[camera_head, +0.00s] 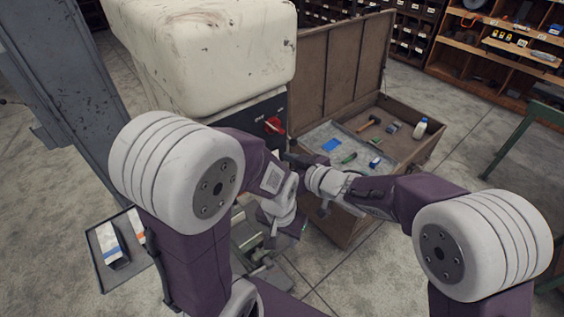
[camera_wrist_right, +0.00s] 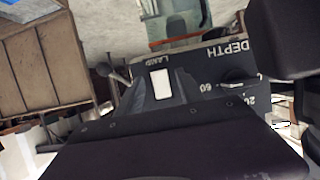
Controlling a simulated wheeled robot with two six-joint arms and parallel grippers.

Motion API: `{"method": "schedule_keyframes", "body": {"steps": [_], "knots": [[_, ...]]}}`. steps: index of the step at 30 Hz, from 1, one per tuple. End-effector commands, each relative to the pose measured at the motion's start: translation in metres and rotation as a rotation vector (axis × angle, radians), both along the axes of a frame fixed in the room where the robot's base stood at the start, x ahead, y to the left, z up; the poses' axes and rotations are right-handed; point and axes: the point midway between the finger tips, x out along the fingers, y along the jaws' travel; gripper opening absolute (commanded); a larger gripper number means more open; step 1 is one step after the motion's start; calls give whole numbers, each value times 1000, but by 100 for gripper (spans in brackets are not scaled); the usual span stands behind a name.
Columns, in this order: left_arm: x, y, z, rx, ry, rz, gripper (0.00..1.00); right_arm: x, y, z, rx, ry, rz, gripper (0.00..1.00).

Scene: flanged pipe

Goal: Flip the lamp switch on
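The lamp switch (camera_wrist_right: 162,84) is a small white rectangle on a dark panel, below upside-down lettering that seems to read LAMP, in the right wrist view. I cannot tell which way it is set. In the head view it is hidden. My right gripper (camera_head: 294,159) is at the machine's dark front panel (camera_head: 264,108), below its red knob. Its dark body fills the bottom of the right wrist view, close to the switch; contact and finger opening are unclear. My left gripper (camera_head: 270,236) hangs low in front of the machine; its fingers are too small to judge.
A cream machine housing (camera_head: 205,45) stands above the panel, with a red knob (camera_head: 273,125). A dial (camera_wrist_right: 238,86) and DEPTH lettering lie beside the switch. An open wooden chest (camera_head: 408,150) with tools is behind my right arm. A small tray (camera_head: 98,262) is at left.

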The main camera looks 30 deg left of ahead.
Motion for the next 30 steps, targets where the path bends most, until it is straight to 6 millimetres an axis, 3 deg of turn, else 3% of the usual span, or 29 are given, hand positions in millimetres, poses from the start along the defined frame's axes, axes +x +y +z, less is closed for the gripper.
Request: {"method": "schedule_keyframes", "body": {"steps": [1,4,10,18,21,30], "knots": [[0,0,0,0,0,0,36,0,0,0,0,0,0,29],[0,0,0,0,0,0,36,0,0,0,0,0,0,1],[0,0,-9,0,0,0,36,0,0,-5,11,-5,0,0],[0,0,-77,0,0,0,36,0,1,-18,152,-63,0,0],[0,0,-93,0,0,0,36,1,1,-16,198,-81,-1,0],[0,0,-101,0,0,0,36,0,0,-7,243,-100,0,0]]}}
